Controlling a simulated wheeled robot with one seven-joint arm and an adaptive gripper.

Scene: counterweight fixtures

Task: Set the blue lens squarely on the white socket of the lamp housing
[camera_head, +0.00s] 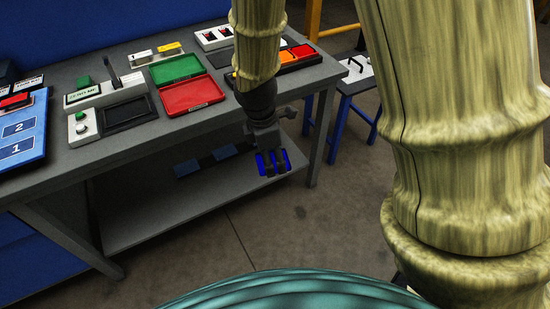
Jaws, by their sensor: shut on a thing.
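My gripper (272,170) hangs in front of the workbench's front edge, past the near right part of the top. It points down and is shut on a blue piece, which looks like the blue lens (286,158); dark fingers cover part of it. A dark fixture with an orange piece (286,56) and a red piece (303,50) lies at the bench's right end, partly behind my arm. It may be the lamp housing, but I cannot make out a white socket on it.
The grey workbench (130,140) holds a green and red open box (192,97), a white button box (82,128), a blue numbered board (22,135) and a white switch panel (214,37). A lower shelf (140,228) juts out below. A blue-legged stool (358,85) stands right.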

